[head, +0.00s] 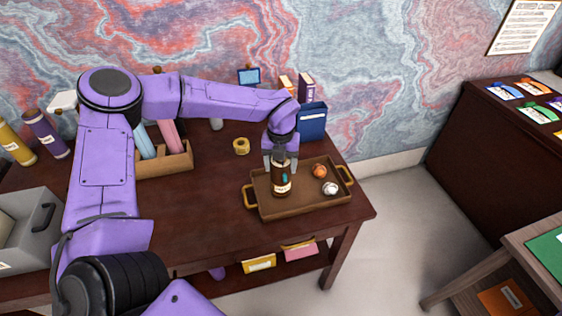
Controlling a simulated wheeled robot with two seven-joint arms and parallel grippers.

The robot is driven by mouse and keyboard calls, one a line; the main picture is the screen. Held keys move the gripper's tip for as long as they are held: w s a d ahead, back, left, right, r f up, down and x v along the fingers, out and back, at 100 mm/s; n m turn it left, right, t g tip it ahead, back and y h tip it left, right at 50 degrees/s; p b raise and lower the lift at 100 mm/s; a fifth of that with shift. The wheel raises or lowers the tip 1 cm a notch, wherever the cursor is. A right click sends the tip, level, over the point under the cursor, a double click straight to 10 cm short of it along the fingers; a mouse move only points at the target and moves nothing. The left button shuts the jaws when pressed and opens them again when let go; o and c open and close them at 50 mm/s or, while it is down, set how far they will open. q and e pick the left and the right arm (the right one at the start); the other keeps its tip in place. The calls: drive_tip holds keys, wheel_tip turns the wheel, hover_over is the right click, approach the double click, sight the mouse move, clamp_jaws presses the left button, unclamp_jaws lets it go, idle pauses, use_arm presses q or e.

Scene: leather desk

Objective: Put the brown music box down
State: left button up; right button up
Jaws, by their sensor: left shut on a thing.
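My left gripper (281,157) is shut on the top of a dark brown, bottle-shaped thing (281,183) with a pale label and a small teal mark. It is upright over the left half of a brown tray (262,206) with two handles. I cannot tell whether its base touches the tray floor. No other brown thing in view clearly looks like a music box. My right gripper is not in view.
An orange ball (319,171) and a white ball (330,188) lie in the tray's right half. A yellow tape roll (241,146) and a blue box (312,122) stand behind it. A grey bin (32,232) is at the left.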

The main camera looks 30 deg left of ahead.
use_arm(q)
drive_tip(key=o, duration=1.7)
drive_tip(key=shift+f, duration=0.1)
drive_tip(key=shift+c, duration=0.2)
drive_tip(key=shift+r, duration=0.4)
wheel_tip(320, 180, up, 12)
drive_tip(key=shift+s+f+b, duration=0.1)
drive_tip(key=shift+f+b, duration=0.1)
drive_tip(key=shift+b, duration=0.8)
